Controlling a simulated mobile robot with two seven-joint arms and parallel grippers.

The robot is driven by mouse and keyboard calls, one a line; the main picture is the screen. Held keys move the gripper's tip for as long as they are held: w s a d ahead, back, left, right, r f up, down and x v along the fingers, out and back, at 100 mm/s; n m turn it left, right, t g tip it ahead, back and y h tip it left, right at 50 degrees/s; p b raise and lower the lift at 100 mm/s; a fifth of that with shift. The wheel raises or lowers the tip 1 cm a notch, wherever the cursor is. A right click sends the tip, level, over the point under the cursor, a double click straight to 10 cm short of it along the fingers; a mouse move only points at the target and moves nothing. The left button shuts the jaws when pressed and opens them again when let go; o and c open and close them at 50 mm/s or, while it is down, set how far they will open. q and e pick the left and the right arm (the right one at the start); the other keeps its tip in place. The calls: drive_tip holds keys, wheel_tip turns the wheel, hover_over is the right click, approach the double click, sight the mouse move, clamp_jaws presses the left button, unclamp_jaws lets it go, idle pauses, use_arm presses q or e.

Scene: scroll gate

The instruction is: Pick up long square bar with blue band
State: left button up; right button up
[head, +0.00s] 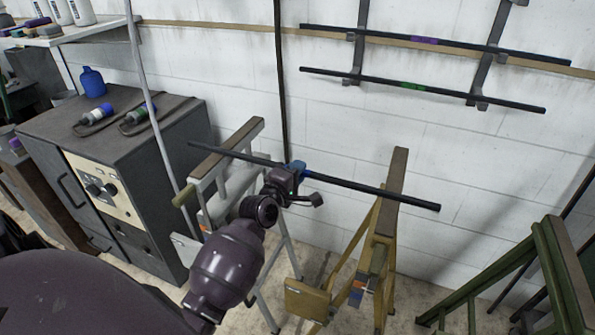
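A long dark square bar (370,190) runs across two trestles, from upper left to lower right. Its blue band (297,167) is near the middle, partly covered by my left gripper. My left gripper (300,184) is at the band, its body on the near side of the bar. I cannot tell whether its fingers are closed on the bar or only beside it. The bar appears to lie on or just above the trestle tops. My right gripper is not in view.
The left trestle (240,145) is grey and the right trestle (397,180) yellow. Wall brackets hold a purple-banded bar (480,47) and a green-banded bar (470,93). A grey cabinet (185,140) stands left; a green frame (545,260) stands right. A thin upright pole (280,70) is behind the bar.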

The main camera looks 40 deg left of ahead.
use_arm(q)
clamp_jaws()
idle(1.0)
drive_tip(key=shift+r, duration=0.15)
